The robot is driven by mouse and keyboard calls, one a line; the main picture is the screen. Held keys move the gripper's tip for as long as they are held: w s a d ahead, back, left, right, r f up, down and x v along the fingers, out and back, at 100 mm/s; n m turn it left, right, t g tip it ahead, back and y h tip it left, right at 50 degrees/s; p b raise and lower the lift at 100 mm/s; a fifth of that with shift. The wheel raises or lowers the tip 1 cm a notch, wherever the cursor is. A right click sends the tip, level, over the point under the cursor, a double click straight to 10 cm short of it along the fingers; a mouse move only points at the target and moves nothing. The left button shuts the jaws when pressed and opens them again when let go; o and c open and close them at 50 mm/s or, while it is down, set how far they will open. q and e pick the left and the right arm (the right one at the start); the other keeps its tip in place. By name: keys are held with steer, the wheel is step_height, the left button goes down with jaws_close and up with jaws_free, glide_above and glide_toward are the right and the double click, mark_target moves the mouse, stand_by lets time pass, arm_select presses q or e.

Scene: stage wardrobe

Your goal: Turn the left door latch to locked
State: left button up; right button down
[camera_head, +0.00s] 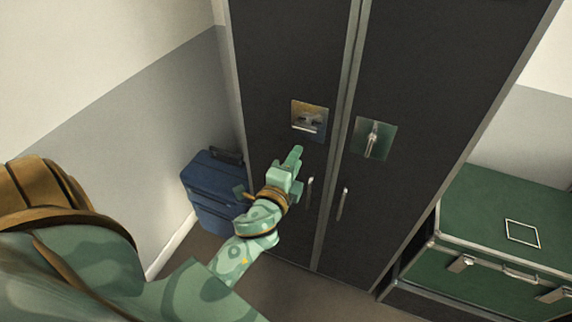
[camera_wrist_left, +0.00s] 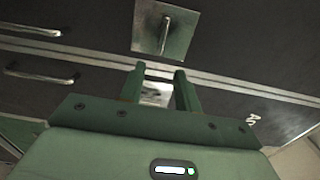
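The left door latch (camera_head: 309,120) is a square metal plate on the left dark cabinet door; its lever appears to lie roughly crosswise, though details are small. The right door latch (camera_head: 374,139) has its lever upright; it also shows in the left wrist view (camera_wrist_left: 165,30). My left gripper (camera_head: 297,153) is just below the left latch in the head view, apart from it as far as I can tell. In the left wrist view my left gripper (camera_wrist_left: 160,72) is open and empty, with part of the left latch plate (camera_wrist_left: 155,95) visible between its fingers. My right gripper is out of view.
Vertical pull handles are on the left door (camera_head: 309,193) and right door (camera_head: 342,204), the left one close beside my gripper. A blue suitcase (camera_head: 213,186) stands left of the cabinet. A green trunk (camera_head: 500,215) is at the right.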

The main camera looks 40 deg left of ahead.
arm_select(q)
steer(key=b+v, duration=0.1)
steer(key=v, duration=0.4)
steer(key=shift+s, duration=0.3)
steer(key=s+d+f+n+g+h, duration=0.1)
steer(key=s+d+f+n+g, duration=0.15)
steer(key=f, duration=0.75)
steer(key=s+d+f+n+g+h, duration=0.2)
steer(key=s+f, duration=0.1)
steer(key=f, duration=0.7)
steer(key=s+d+f+n+g+h, duration=0.1)
steer(key=s+d+f+n+g, duration=0.15)
steer(key=f, duration=0.75)
steer(key=s+f+n+g+b, duration=0.1)
steer(key=s+f+n+g, duration=0.4)
steer(key=s+f, duration=1.1)
steer(key=s+a+f+g, duration=0.2)
steer(key=s, duration=0.4)
steer(key=s+a+f+g+b, duration=0.1)
steer(key=s+a+f+g, duration=0.1)
steer(key=s, duration=0.5)
steer(key=shift+a+f+g, duration=0.25)
steer(key=shift+f+g, duration=0.05)
steer(key=shift+f, duration=0.15)
